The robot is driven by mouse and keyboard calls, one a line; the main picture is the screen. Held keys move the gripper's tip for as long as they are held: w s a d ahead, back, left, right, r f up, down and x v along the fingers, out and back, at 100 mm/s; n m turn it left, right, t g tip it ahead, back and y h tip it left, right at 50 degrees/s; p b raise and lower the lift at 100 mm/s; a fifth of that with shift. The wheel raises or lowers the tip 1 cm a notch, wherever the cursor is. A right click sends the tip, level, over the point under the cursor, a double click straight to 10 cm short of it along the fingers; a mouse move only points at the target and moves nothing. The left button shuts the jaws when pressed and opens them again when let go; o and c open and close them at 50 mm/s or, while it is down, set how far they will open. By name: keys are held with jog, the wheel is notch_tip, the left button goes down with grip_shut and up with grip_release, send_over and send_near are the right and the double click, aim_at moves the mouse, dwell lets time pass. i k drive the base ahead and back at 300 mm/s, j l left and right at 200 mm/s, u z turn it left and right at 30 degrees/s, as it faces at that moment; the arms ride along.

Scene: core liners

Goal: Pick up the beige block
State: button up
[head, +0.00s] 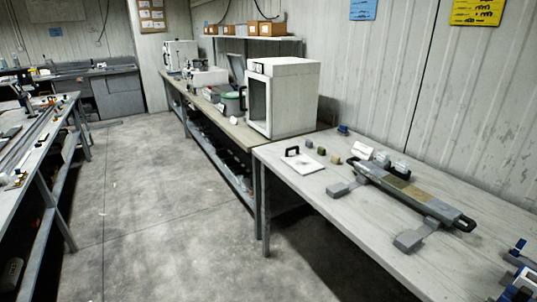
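A small beige block (335,159) sits on the light table (330,209) at the right. It is at the near end of a short row with an olive block (321,150) and a grey block (308,143). It stands apart from the white plate with a dark handle (301,162) to its left and the long grey core holder (435,205) to its right. The block is very small here, so its exact shape is hard to tell. My gripper does not show in the head view.
A white box-shaped oven (292,97) stands on the bench behind the table. White pieces (362,150) lie behind the core holder. Blue-and-white items (518,252) stand at the right edge. The table's front left is mostly clear. Open concrete floor (160,200) lies between the benches.

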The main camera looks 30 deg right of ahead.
aim_at(335, 159)
jog(key=i+j, duration=0.15)
jog(key=i, duration=0.8)
jog(key=i+j, duration=0.15)
jog(key=i, duration=0.75)
